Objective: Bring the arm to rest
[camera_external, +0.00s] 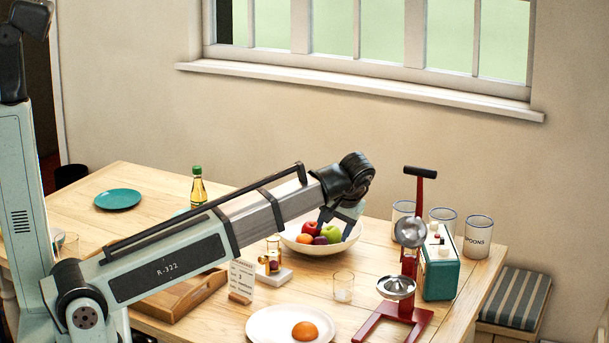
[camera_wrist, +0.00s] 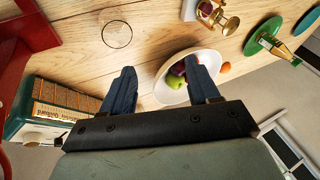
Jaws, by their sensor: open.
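My arm reaches across the wooden table (camera_external: 386,255) from the left. My gripper (camera_external: 338,218) is over the right part of the white fruit bowl (camera_external: 290,240), partly hidden behind my wrist. In the wrist view my gripper's two dark fingers (camera_wrist: 163,88) are spread wide with nothing between them but bare table and the bowl's edge. The bowl (camera_wrist: 160,93) shows behind the right finger, with red and green fruit in it. I cannot tell the exact height of the fingers above the bowl.
A glass (camera_external: 343,287), a small sign (camera_external: 241,280), a plate with an orange (camera_external: 262,322) and a wooden tray (camera_external: 190,297) are nearer. A bottle (camera_external: 198,188) stands behind my arm.

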